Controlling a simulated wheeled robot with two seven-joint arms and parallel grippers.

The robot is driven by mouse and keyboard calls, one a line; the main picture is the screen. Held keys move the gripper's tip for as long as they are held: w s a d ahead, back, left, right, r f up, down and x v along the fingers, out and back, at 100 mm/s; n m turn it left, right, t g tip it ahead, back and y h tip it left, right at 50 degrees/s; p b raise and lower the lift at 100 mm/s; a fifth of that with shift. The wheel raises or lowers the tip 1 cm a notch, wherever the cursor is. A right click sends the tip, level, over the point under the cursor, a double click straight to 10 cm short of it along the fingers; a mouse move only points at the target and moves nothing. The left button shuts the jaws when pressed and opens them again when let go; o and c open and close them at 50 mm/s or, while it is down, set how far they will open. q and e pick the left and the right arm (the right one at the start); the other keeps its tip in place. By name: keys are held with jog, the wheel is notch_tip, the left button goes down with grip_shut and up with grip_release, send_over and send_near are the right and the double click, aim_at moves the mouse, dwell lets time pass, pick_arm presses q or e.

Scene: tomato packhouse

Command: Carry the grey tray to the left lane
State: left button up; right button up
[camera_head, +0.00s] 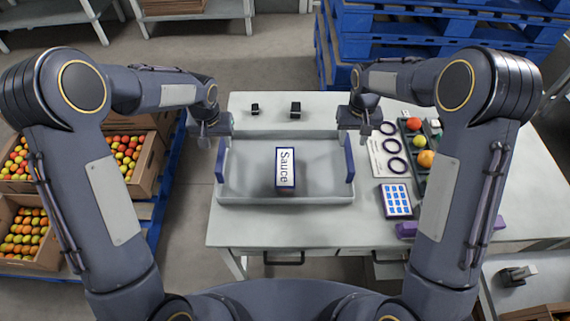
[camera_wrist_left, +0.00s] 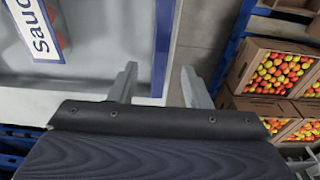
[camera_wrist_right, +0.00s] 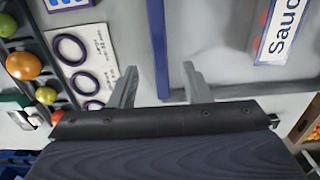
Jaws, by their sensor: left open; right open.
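The grey tray (camera_head: 315,190) lies on the pale table, with a blue handle at each end. A Sauce box (camera_head: 285,167) sits inside it, left of the middle. My left gripper (camera_head: 211,137) is open at the left end; in the left wrist view the blue left handle (camera_wrist_left: 163,45) shows between its fingers (camera_wrist_left: 158,85). My right gripper (camera_head: 359,132) is open at the right end; in the right wrist view the blue right handle (camera_wrist_right: 156,40) shows between its fingers (camera_wrist_right: 160,88). I cannot tell whether any finger touches a handle. No marked left lane is recognisable.
Two small black items (camera_head: 295,110) stand behind the tray. To its right are a sheet with dark rings (camera_head: 393,146), a dark holder with fruit (camera_head: 414,145), a blue-buttoned pad (camera_head: 397,201) and a purple item (camera_head: 406,229). Fruit boxes (camera_head: 143,185) stand left of the table.

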aim_at(221, 151)
pick_arm(q)
jog(key=f, duration=0.6)
jog(key=shift+w+f, duration=0.35)
jog(key=shift+w, duration=0.05)
pick_arm(e)
notch_tip(221, 151, down, 7)
jog(key=shift+r, duration=0.1)
pick_arm(q)
grip_shut()
pick_arm(e)
grip_shut()
